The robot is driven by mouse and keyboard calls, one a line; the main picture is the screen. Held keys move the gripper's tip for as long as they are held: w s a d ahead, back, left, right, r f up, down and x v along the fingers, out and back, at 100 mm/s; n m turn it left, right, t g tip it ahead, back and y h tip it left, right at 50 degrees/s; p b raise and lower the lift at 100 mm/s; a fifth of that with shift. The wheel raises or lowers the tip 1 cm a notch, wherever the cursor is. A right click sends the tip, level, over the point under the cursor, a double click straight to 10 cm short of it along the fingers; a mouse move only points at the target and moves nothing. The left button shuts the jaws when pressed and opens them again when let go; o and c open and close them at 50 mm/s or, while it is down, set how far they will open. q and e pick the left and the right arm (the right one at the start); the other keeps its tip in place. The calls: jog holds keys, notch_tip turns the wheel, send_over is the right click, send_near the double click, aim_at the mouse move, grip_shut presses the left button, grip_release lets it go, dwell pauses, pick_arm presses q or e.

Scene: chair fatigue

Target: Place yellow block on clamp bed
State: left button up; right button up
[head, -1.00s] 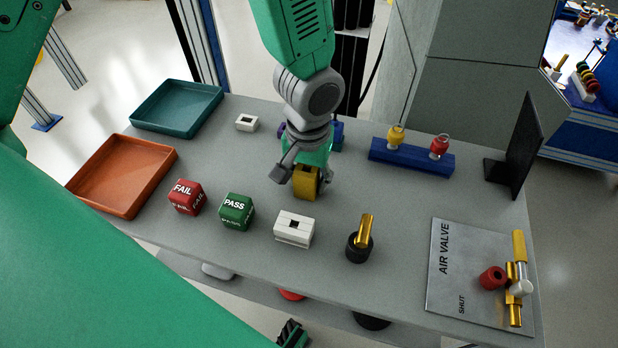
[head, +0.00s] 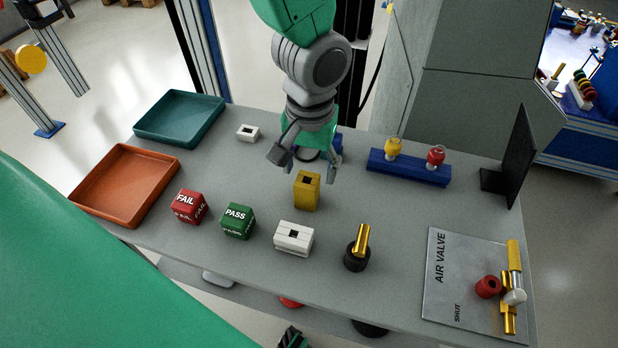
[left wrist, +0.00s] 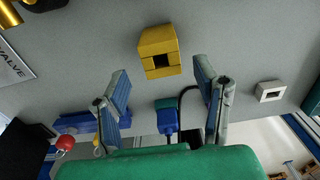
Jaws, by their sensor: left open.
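The yellow block (head: 307,194), with a square hole in its top, stands upright on the grey table near the middle. It also shows in the left wrist view (left wrist: 158,44), just beyond the fingertips. My left gripper (head: 305,165) is open and empty, behind and above the block, with a gap between them. Its spread fingers also show in the left wrist view (left wrist: 160,80). A blue fixture (left wrist: 167,118) with a black loop lies behind the block, partly hidden by my gripper in the head view; I cannot tell whether it is the clamp bed. My right gripper is not in view.
Red FAIL (head: 189,207) and green PASS (head: 238,221) cubes, a white block (head: 293,239) and a black-and-gold post (head: 357,250) stand in front. Orange (head: 78,198) and teal (head: 137,128) trays are left. A blue rack (head: 408,170) and valve plate (head: 440,305) are right.

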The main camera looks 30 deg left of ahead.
aim_at(312, 180)
pick_arm(q)
jog(key=shift+o, duration=0.3)
jog(key=r, duration=0.2)
jog(key=d+r, duration=0.1)
jog(key=r, duration=0.2)
jog(key=shift+p, duration=0.4)
jog(key=shift+s+d+r+m, duration=0.15)
jog(key=shift+d+m, duration=0.1)
jog(key=shift+m, duration=0.45)
jog(key=w+d+r+m+g+y+p, duration=0.1)
jog(key=d+m+y, duration=0.1)
jog(key=m, duration=0.6)
jog(key=w+d+r+m+y+p, duration=0.1)
jog(key=r+m+y, duration=0.1)
jog(key=m, duration=0.6)
jog(key=shift+m, duration=0.4)
jog(key=b+x, duration=0.1)
jog(key=x, duration=0.8)
jog(key=shift+s, duration=0.15)
jog(key=x, duration=0.4)
jog(key=shift+s+d+b, duration=0.15)
jog(key=shift+s+b, duration=0.2)
jog(key=shift+s, duration=0.05)
jog(key=shift+f, duration=0.4)
